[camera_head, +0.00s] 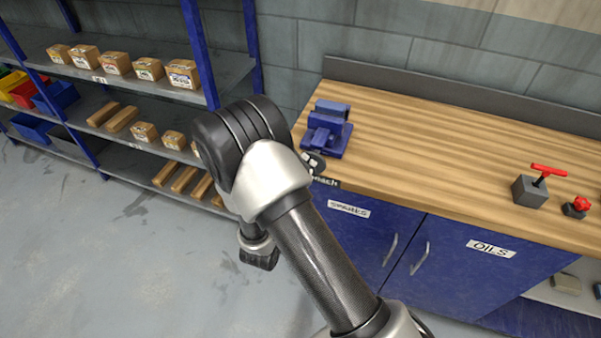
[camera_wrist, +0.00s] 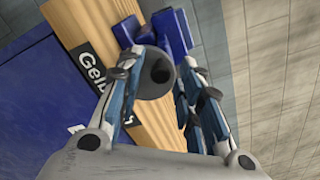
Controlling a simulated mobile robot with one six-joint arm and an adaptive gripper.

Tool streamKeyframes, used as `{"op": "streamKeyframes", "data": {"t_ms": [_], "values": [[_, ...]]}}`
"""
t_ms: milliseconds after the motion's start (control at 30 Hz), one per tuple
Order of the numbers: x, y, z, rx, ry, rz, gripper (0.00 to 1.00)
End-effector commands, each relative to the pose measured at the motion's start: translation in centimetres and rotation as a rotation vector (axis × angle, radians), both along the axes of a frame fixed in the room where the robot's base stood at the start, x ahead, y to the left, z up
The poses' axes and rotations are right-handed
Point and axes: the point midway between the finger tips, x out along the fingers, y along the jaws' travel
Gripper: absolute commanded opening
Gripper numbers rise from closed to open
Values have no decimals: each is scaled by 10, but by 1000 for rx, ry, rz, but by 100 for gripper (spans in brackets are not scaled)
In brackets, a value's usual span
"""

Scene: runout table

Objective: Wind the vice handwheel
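The blue vice (camera_head: 326,126) sits on the left end of the wooden bench top, near its front edge. It also shows at the top of the wrist view (camera_wrist: 178,32). In the wrist view, a grey round part with a dark hollow (camera_wrist: 155,76), seen end-on and probably belonging to the vice handwheel, lies between the fingers of my gripper (camera_wrist: 158,68). The fingers stand apart on either side of it; I cannot tell whether they touch it. In the head view, my arm hides most of the gripper, and the handwheel is not clear.
The bench top (camera_head: 430,130) is clear between the vice and a grey block with a red T-handle (camera_head: 530,190). A small red-knobbed part (camera_head: 577,207) stands at the right. Blue cabinet doors (camera_head: 455,270) are below. Shelves with boxes (camera_head: 117,63) stand at the left.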

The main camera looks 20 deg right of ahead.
Motion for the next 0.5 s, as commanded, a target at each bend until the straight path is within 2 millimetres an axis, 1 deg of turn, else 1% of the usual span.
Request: {"op": "streamKeyframes", "data": {"t_ms": [67, 300, 400, 500], "values": [[0, 0, 0, 38, -29, 0, 33], [0, 0, -3, 314, -230, 0, 33], [0, 1, -2, 384, -279, 0, 33], [0, 0, 1, 405, -294, 0, 33]]}}
